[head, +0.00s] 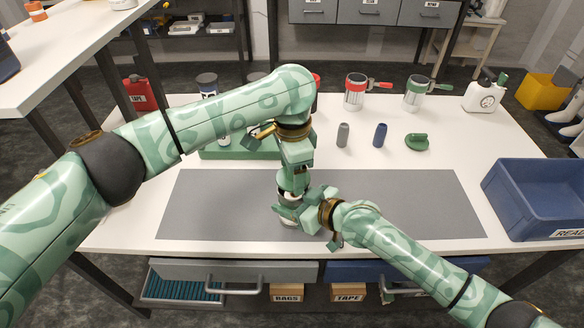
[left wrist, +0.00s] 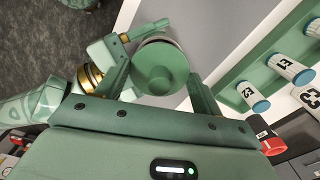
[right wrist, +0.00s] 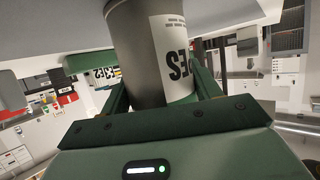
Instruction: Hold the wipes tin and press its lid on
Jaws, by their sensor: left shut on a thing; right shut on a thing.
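The wipes tin is a grey cylinder with a white label. In the right wrist view the tin (right wrist: 147,45) stands between the fingers of my right gripper (right wrist: 160,80), which is shut on its side. The round green lid (left wrist: 160,68) with a raised centre knob is between the fingers of my left gripper (left wrist: 158,75), which is shut on it. The lid is over the tin's top, with a pale rim showing beyond its edge. I cannot tell whether it is fully seated. In the head view both grippers meet above the grey mat (head: 400,205) and mostly hide the tin.
A green rack (head: 225,153) with bottles stands behind my left arm. A grey bottle (head: 343,135), a blue bottle (head: 380,135) and a green piece (head: 417,142) stand behind the mat. A blue bin (head: 535,200) is at the right.

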